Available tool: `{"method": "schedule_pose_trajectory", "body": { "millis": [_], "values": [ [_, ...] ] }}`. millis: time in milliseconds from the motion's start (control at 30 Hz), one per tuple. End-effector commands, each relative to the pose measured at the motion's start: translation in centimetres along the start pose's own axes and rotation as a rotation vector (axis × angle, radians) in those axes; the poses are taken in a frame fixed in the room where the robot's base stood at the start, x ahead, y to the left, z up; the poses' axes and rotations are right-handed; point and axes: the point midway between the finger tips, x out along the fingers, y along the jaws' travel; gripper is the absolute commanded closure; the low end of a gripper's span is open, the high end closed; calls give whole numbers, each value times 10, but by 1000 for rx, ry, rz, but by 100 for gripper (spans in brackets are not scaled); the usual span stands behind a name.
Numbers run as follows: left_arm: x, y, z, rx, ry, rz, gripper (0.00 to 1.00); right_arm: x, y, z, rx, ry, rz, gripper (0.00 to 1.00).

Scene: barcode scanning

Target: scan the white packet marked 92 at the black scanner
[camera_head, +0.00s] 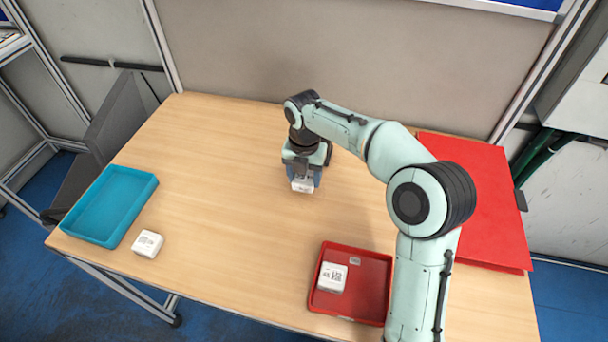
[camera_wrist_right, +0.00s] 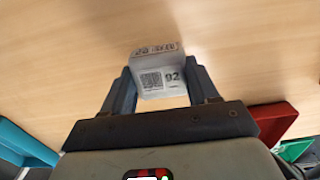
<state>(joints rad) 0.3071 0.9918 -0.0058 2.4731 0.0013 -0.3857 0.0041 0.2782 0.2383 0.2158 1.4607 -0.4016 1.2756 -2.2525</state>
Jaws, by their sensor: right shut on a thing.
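The white packet marked 92 (camera_wrist_right: 157,80) is between the two fingers of my right gripper (camera_wrist_right: 161,84). Its face with a square code and the number shows toward the right wrist camera, and a second printed side shows above it. In the head view the same packet (camera_head: 303,185) shows below the right gripper (camera_head: 303,177), over the back middle of the table. My right gripper is shut on it. I cannot tell its exact height above the table. I cannot make out the black scanner for certain in either view. My left gripper is not in view.
A teal tray (camera_head: 83,236) stands at the left, with a white packet (camera_head: 147,244) beside it. A red tray (camera_head: 372,316) at the front holds another white packet (camera_head: 332,277). A red sheet (camera_head: 487,185) covers the right side. The table's middle (camera_head: 220,210) is clear.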

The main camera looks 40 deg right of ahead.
Motion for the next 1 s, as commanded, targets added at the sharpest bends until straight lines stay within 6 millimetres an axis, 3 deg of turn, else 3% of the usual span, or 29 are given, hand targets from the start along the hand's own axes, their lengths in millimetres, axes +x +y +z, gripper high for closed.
{"method": "schedule_pose_trajectory", "body": {
  "millis": [167,700,833,1000],
  "values": [
    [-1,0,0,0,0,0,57,-11,1,-12,-4,-2,3,77],
    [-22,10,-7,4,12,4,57,-93,0,-117,-4,-3,4,77],
    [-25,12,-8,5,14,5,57,-101,-1,-129,-1,-1,2,77],
    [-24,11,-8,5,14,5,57,-101,-1,-131,0,0,0,77]
  ]
}}
